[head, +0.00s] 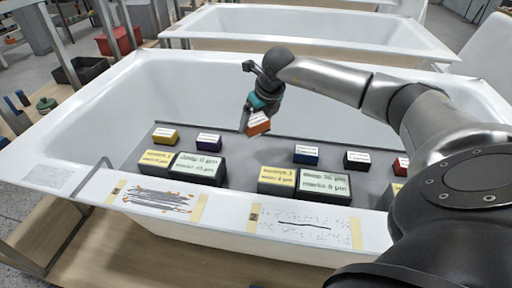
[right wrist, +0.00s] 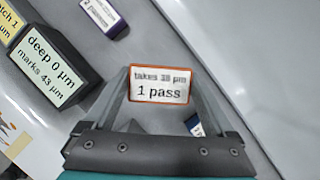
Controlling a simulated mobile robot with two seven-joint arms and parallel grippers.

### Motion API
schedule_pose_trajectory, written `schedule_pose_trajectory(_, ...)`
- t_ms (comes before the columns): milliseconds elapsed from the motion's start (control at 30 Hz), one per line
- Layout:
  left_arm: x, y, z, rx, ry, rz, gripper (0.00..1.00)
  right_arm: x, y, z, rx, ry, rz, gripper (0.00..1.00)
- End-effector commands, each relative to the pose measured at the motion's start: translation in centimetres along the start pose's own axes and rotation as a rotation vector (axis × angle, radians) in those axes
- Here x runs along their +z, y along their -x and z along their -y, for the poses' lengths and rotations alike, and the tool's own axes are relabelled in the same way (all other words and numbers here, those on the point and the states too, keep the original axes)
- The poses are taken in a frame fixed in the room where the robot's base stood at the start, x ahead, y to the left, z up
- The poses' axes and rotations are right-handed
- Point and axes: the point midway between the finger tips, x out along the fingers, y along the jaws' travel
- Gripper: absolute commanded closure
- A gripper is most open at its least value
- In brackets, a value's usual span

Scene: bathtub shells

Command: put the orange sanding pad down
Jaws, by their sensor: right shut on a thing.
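The orange sanding pad (head: 258,123) is a small block with a white label on top. My right gripper (head: 250,118) is shut on it and holds it above the grey board in the near bathtub. In the right wrist view the pad (right wrist: 160,84) sits between the two fingertips (right wrist: 159,88), and its label reads "takes 38 µm, 1 pass". My left gripper is not in view.
On the grey board (head: 235,172) stand a yellow pad (head: 165,136), a purple pad (head: 208,142), a blue pad (head: 306,154), a black pad (head: 357,160) and a red pad (head: 402,167). Larger labelled blocks stand nearer. The board's middle is bare.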

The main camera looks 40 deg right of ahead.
Motion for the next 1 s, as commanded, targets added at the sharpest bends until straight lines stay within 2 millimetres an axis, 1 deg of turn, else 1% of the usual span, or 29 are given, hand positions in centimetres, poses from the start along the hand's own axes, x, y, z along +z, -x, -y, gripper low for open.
schedule_pose_trajectory(33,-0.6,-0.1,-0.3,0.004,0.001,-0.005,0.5,-0.5,-1.2,0.0,0.001,0.0,-0.002,0.62)
schedule_pose_trajectory(100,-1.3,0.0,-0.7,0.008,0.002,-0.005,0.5,-1.0,-2.3,0.0,0.0,-0.001,-0.002,0.62)
schedule_pose_trajectory(233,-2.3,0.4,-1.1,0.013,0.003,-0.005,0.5,-1.6,-3.9,0.0,0.001,0.001,-0.001,0.62)
schedule_pose_trajectory(467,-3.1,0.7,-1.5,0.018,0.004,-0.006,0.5,-2.1,-5.0,0.0,0.0,0.001,-0.001,0.62)
schedule_pose_trajectory(600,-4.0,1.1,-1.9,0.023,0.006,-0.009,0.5,-2.7,-6.5,0.0,0.001,0.001,-0.001,0.62)
schedule_pose_trajectory(733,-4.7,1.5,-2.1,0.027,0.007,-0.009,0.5,-3.2,-7.6,-0.1,0.002,0.001,0.0,0.62)
schedule_pose_trajectory(833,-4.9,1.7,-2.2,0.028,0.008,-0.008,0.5,-3.3,-7.9,0.0,0.001,0.001,0.0,0.62)
schedule_pose_trajectory(1000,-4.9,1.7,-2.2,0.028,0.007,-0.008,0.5,-3.3,-7.8,0.0,0.001,0.001,0.0,0.62)
